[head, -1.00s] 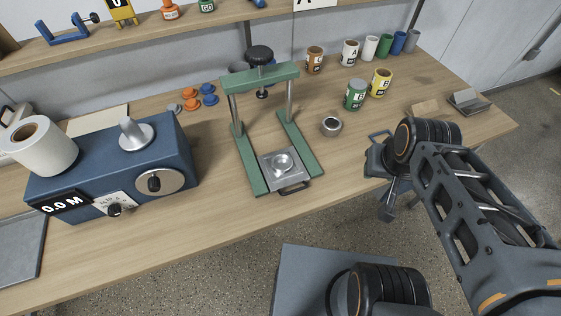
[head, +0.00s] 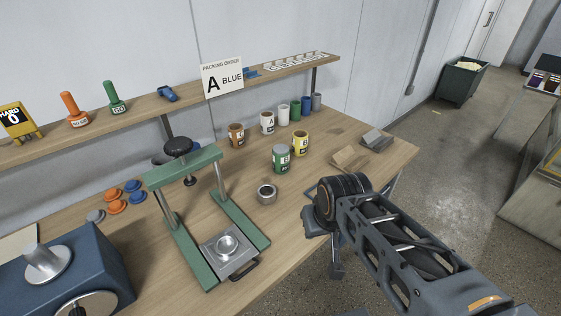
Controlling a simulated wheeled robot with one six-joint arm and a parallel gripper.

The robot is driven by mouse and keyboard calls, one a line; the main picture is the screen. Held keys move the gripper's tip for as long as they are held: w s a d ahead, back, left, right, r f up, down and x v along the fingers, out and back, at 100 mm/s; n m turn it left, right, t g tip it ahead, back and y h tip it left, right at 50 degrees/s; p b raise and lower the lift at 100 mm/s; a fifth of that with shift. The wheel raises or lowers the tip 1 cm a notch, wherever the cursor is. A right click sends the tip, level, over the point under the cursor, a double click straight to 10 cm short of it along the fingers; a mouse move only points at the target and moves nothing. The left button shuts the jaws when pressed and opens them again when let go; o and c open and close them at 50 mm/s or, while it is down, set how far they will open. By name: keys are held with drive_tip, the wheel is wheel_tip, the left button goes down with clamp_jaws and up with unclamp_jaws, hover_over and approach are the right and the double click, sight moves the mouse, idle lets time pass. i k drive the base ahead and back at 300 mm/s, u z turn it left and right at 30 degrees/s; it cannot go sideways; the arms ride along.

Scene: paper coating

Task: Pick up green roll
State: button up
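A small plain green roll (head: 296,112) stands upright at the back of the wooden table (head: 330,172) in the head view. It is in a row between a white roll (head: 282,114) and a blue roll (head: 306,105), with a grey roll (head: 316,101) at the right end. A larger green can with a label (head: 281,159) stands nearer. My gripper (head: 318,222) is by the table's front right edge, in front of the cans and well apart from the green roll. Its fingers are partly hidden by my arm, so I cannot tell whether they are open.
A yellow can (head: 301,144), a brown can (head: 236,134) and a white can (head: 267,123) stand near the row. A shelf (head: 262,75) with a sign (head: 222,78) runs behind.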

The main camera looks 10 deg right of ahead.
sight(280, 162)
drive_tip(key=u, duration=4.1)
drive_tip(key=k, duration=1.2)
drive_tip(key=z, duration=1.3)
